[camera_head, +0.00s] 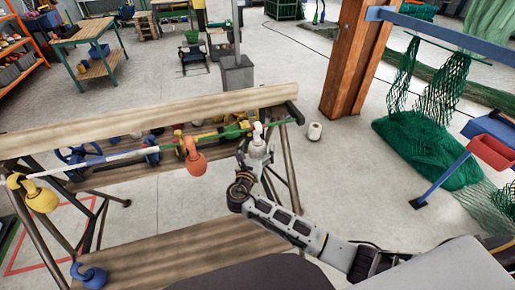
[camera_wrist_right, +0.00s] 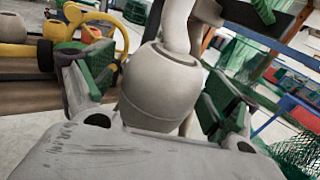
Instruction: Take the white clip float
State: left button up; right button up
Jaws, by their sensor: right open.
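The white clip float (camera_head: 257,146) hangs by its hook from the green part of a rope, near the rope's right end. In the right wrist view the float (camera_wrist_right: 160,88) is large, its pale round body below a thick hook. My right gripper (camera_head: 255,158) reaches up to it from below. The gripper's green-padded fingers stand apart, one on each side of the float (camera_wrist_right: 160,100), with the left pad close to its body. Whether a pad touches it I cannot tell. My left gripper is not in view.
An orange float (camera_head: 195,162) and a yellow float (camera_head: 41,198) hang farther left on the rope (camera_head: 110,158). A blue float (camera_head: 92,276) lies on the wooden bench (camera_head: 190,255). Several coloured floats lie behind the rope. A wooden post (camera_head: 352,60) and green nets (camera_head: 430,150) stand to the right.

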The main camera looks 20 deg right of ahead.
dwell(0.4)
jog(key=c, duration=1.2)
jog(key=shift+r, duration=0.2)
